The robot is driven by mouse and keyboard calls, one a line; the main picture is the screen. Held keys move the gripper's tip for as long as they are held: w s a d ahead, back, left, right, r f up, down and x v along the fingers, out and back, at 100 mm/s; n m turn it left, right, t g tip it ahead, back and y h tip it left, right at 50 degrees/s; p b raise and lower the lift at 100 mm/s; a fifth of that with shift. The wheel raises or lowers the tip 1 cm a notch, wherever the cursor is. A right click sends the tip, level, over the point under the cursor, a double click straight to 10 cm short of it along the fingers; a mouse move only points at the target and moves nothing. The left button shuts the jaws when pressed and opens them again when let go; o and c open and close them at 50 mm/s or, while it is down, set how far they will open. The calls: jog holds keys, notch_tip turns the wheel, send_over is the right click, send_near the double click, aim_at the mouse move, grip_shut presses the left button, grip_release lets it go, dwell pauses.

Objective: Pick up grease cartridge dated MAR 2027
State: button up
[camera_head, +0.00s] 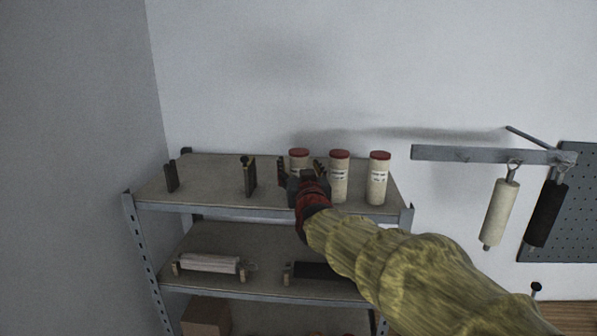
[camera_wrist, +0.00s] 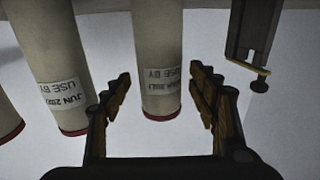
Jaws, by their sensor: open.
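Three cream cartridges with red caps stand upright on the top shelf. My gripper (camera_head: 300,171) is open in front of the leftmost cartridge (camera_head: 299,157), partly hiding it. In the wrist view, which is upside down, this cartridge (camera_wrist: 160,50) shows between the open fingers of my gripper (camera_wrist: 160,92), with a gap on each side. Its USE BY label is small and blurred, and I cannot read the month surely. The middle cartridge (camera_head: 340,180) shows left of the fingers in the wrist view (camera_wrist: 50,50), labelled JUN 2027. The right cartridge (camera_head: 378,182) is barely in the wrist view (camera_wrist: 8,120).
A dark upright clamp-like bracket (camera_head: 249,176) stands left of the cartridges, with a smaller dark piece (camera_head: 171,177) farther left. The lower shelf holds a pale roller (camera_head: 208,263) and a dark one (camera_head: 318,271). Rollers hang from a wall rail (camera_head: 470,154) on the right.

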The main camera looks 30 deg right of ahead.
jog(key=shift+x, duration=0.8)
jog(key=shift+s+a, duration=0.1)
jog(key=c, duration=1.5)
